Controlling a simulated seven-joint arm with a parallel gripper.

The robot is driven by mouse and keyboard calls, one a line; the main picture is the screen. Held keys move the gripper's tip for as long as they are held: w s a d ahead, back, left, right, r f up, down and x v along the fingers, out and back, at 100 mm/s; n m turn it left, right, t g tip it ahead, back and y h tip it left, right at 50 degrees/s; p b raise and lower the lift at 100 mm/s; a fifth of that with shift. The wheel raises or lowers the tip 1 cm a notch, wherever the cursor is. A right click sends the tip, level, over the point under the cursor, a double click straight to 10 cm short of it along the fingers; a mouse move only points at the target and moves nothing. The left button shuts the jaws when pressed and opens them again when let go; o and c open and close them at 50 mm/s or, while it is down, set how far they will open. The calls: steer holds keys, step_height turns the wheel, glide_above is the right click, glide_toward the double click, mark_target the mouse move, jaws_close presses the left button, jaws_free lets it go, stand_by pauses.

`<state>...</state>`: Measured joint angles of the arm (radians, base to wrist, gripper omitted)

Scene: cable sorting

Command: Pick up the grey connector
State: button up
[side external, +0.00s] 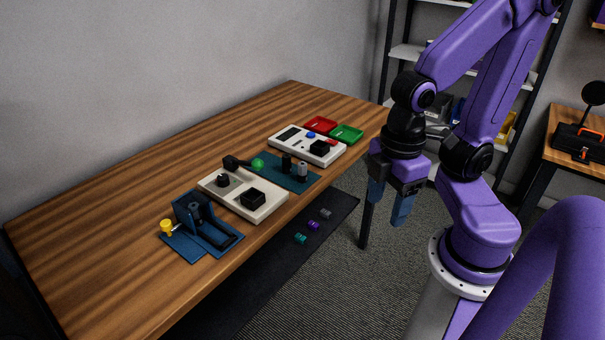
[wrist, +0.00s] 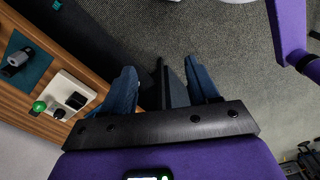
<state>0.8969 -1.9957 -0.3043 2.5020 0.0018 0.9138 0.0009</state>
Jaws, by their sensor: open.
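The small grey connector (side external: 325,213) lies on the black surface (side external: 283,262) along the front of the wooden table, towards its far right end. A purple connector (side external: 313,225) and a teal connector (side external: 300,238) lie in a row with it, nearer the camera. My gripper (side external: 388,207) is open and empty, pointing down, to the right of the grey connector in the side view and apart from it. I cannot make out the grey connector in the wrist view.
The wooden table (side external: 120,225) carries a blue fixture (side external: 205,220), beige panels, a teal mat (side external: 290,178), a red tray (side external: 320,124) and a green tray (side external: 347,134). A shelf rack (side external: 408,52) stands behind. A black table leg (side external: 366,222) is near my gripper.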

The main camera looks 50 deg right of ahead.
steer(key=w+a+r+m, duration=0.1)
steer(key=w+m, duration=0.7)
steer(key=w, duration=0.3)
steer(key=m, duration=1.9)
glide_above(302, 164)
step_height(302, 164, down, 3)
step_height(302, 164, down, 11)
steer(key=shift+w+f, duration=0.1)
steer(key=shift+d+f, duration=0.15)
steer(key=shift+f, duration=2.55)
jaws_close()
